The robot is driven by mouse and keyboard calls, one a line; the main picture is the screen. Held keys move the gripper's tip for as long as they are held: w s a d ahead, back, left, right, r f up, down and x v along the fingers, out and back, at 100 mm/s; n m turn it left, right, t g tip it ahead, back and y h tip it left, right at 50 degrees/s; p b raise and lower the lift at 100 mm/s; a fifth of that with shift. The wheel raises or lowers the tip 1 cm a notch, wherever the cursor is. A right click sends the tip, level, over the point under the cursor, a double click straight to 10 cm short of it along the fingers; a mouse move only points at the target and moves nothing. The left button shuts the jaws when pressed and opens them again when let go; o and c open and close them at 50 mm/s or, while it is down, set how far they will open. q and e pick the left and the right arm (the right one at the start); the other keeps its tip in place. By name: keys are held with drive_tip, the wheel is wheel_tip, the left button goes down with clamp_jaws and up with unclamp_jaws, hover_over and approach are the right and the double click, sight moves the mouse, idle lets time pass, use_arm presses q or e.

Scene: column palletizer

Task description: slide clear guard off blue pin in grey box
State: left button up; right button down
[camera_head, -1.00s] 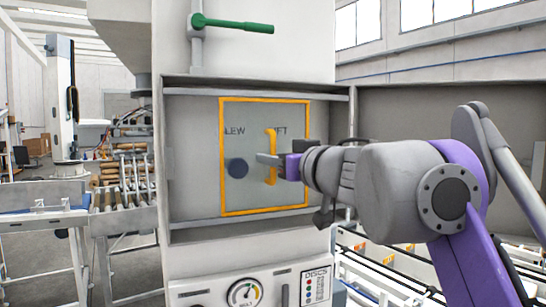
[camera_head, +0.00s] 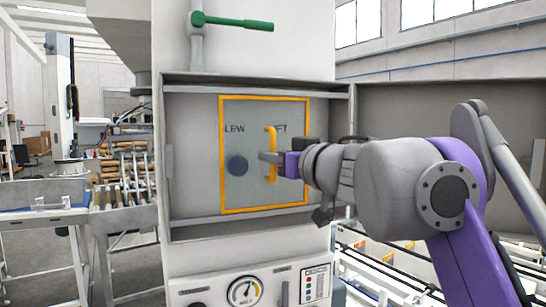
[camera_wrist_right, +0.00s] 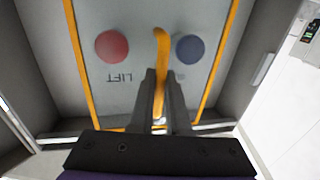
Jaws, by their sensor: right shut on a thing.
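The grey box (camera_head: 188,130) is a shallow open recess in a pale machine front. The clear guard (camera_head: 245,190), a see-through panel with an orange frame, stands upright in it. The blue pin (camera_head: 237,166) shows as a round knob behind the panel, left of the orange handle (camera_head: 269,133). In the right wrist view, the blue pin (camera_wrist_right: 189,48) is right of the handle (camera_wrist_right: 161,44), with a red knob (camera_wrist_right: 112,46) at left. My right gripper (camera_head: 270,158) is shut on the handle; its fingers also show at the right wrist (camera_wrist_right: 160,95). The left gripper is not in view.
A green-handled lever (camera_head: 235,23) sticks out above the box. A gauge (camera_head: 245,291) and a label panel (camera_head: 316,285) are below. Grey rails (camera_head: 250,91) run along the box's top and bottom. A roller conveyor (camera_head: 125,215) stands at left.

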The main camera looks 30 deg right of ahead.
idle(0.9)
drive_tip(key=s+d, duration=0.1)
drive_tip(key=d, duration=0.6)
drive_tip(key=shift+d+p, duration=0.3)
drive_tip(key=shift+p, duration=0.1)
drive_tip(key=shift+s+r, duration=0.1)
drive_tip(key=c, duration=1.2)
unclamp_jaws()
drive_tip(key=shift+d, duration=0.1)
drive_tip(key=shift+o, duration=0.2)
drive_tip(key=shift+d, duration=0.15)
drive_tip(key=shift+s, duration=0.1)
